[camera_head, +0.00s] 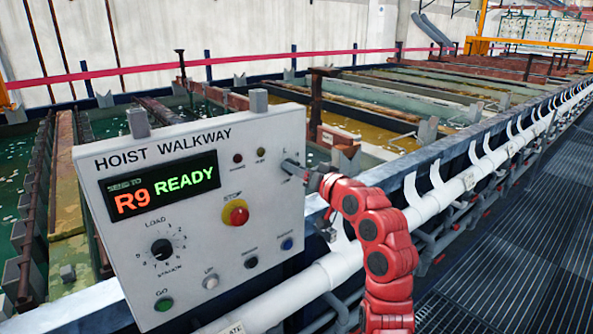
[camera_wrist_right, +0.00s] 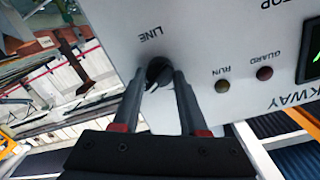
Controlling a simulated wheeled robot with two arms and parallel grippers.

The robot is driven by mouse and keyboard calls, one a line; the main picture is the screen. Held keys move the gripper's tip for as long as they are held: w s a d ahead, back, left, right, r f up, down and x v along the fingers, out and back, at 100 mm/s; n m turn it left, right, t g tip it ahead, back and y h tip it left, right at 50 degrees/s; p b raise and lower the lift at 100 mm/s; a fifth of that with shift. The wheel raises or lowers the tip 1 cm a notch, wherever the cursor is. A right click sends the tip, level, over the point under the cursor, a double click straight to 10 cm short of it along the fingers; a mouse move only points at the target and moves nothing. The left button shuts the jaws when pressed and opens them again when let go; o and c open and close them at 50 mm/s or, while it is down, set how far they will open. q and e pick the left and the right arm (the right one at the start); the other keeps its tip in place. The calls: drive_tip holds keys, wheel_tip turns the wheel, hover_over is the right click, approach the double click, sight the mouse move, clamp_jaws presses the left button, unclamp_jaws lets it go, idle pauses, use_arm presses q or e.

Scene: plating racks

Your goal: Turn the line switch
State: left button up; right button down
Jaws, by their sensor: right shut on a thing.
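The line switch is a small dark knob (camera_wrist_right: 157,68) beside the word LINE on the white control panel (camera_head: 268,212). My right gripper (camera_head: 291,168) reaches the panel's upper right area from the right. In the right wrist view my right gripper (camera_wrist_right: 163,84) has its two fingertips closed around the knob, one on each side. In the head view the gripper covers the switch, and I cannot tell its exact setting. The panel's display (camera_head: 163,188) reads R9 READY. My left gripper is not in view.
The panel also carries a red stop button (camera_head: 236,212), a load station dial (camera_head: 162,249), a green go button (camera_head: 164,304) and other small buttons. A white pipe rail (camera_head: 455,190) runs along the tanks. A grated walkway (camera_head: 520,240) lies clear at right.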

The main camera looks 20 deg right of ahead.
idle(0.4)
drive_tip(key=shift+c, duration=2.2)
unclamp_jaws()
drive_tip(key=b+v, duration=0.5)
drive_tip(key=v, duration=1.2)
drive_tip(key=shift+s, duration=0.2)
drive_tip(key=shift+d+r, duration=0.1)
